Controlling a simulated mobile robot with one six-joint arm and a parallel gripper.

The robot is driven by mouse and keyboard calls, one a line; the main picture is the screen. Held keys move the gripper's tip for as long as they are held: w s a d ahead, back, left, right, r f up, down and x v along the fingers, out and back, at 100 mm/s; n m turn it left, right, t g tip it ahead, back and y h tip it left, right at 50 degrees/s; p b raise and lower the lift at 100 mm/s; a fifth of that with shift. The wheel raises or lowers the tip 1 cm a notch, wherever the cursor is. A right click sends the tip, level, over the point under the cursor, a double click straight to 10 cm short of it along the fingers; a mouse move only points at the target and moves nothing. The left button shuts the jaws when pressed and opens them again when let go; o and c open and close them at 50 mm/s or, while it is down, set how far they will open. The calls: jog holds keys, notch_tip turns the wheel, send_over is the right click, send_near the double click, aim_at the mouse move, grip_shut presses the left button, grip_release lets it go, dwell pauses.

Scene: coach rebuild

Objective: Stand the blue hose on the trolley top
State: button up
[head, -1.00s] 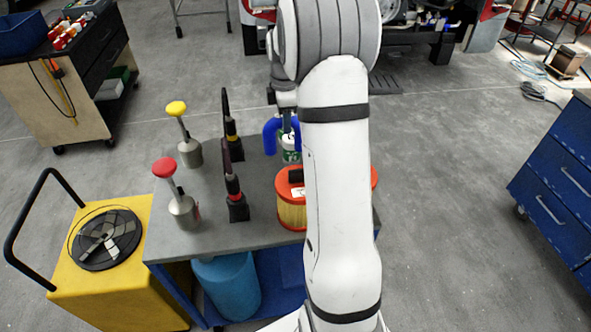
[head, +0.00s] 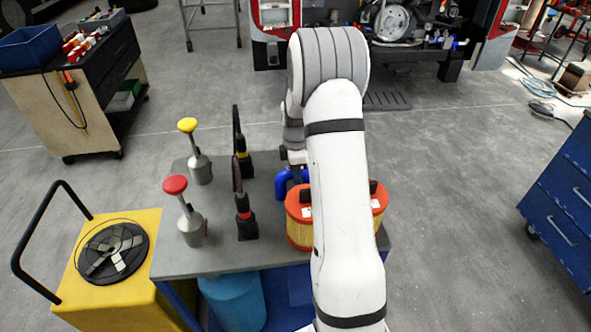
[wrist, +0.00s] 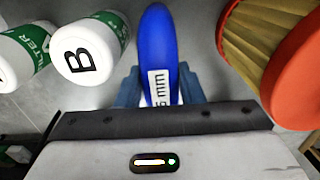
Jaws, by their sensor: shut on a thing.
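The blue hose (head: 283,182) shows beside my arm over the trolley top (head: 218,257), near its middle; most of it is hidden. In the wrist view the hose (wrist: 158,45) has a white label and sits between the jaws of my gripper (wrist: 160,90), which is shut on it. In that view, white-and-green filter canisters (wrist: 90,55) are to its left, one marked B. A red-ended pleated filter (wrist: 285,55) is to its right. I cannot tell whether the hose touches the trolley top.
Orange-and-yellow round filters (head: 300,222) stand near the trolley's right front edge. A red-topped oil can (head: 191,222), a yellow-topped can (head: 200,168) and two dark upright tools (head: 245,215) stand on the left. A yellow cart (head: 110,290) adjoins the left. Bare top lies at the front left.

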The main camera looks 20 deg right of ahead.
jog(key=shift+r, duration=0.1)
jog(key=shift+f, duration=0.2)
jog(key=o, duration=1.2)
notch_tip(320, 180, up, 12)
jog(key=b, duration=0.1)
jog(key=s+a+r+m+t, duration=0.1)
jog(key=s+a+r+m, duration=0.3)
jog(key=s+a+r, duration=0.25)
jog(key=shift+s+a+r+m+t, duration=0.1)
jog(key=shift+s+a+m+t, duration=0.25)
jog(key=shift+s+a+m, duration=2.25)
jog(key=shift+s+a+r+m+t, duration=0.1)
jog(key=shift+s+a+m+t, duration=0.6)
jog(key=shift+s, duration=3.75)
jog(key=shift+s+a+r+m+t, duration=0.1)
jog(key=shift+s+a+m, duration=0.95)
jog(key=shift+s+m, duration=1.85)
